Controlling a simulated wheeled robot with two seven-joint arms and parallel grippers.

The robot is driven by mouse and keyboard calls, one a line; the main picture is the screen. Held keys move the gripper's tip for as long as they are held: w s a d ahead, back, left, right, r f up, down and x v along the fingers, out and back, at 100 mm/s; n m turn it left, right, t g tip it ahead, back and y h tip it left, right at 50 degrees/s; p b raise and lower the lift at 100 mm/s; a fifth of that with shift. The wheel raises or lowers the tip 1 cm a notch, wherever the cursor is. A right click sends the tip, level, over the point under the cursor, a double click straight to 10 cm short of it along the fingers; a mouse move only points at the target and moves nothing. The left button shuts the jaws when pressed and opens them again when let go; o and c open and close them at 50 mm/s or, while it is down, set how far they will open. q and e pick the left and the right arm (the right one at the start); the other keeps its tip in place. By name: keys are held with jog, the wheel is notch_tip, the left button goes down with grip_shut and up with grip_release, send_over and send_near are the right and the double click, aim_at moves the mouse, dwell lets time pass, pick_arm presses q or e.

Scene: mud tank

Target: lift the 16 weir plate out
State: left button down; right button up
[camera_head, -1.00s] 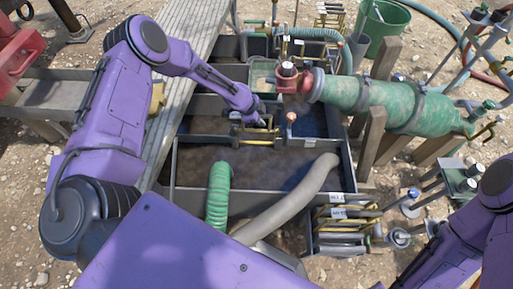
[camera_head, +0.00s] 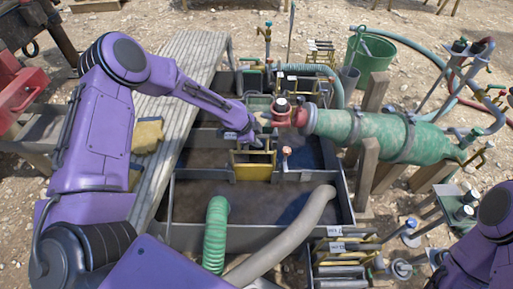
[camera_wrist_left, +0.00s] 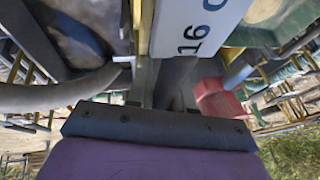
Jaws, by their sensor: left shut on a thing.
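My left gripper (camera_head: 248,133) is over the middle of the tank, shut on the 16 weir plate (camera_head: 253,171). The plate shows as a yellow-framed panel hanging below the fingers, raised above the cross wall. In the left wrist view, the white label (camera_wrist_left: 195,35) reads 16, close to the fingers, with part of the plate hidden. The plate's lower edge is hard to make out. Of my right arm, only purple links show at the lower right; its gripper is out of view.
The mud tank (camera_head: 345,200) has dark walled compartments. A green hose (camera_head: 216,235) and a grey hose (camera_head: 285,235) run into its near part. A green cylinder (camera_head: 385,137) with a red fitting (camera_head: 283,113) stands close on the right. A plank walkway (camera_head: 185,100) runs along the left.

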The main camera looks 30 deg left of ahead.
pick_arm(q)
notch_tip(320, 180, up, 20)
jog(key=p, duration=0.2)
jog(key=shift+r, duration=0.2)
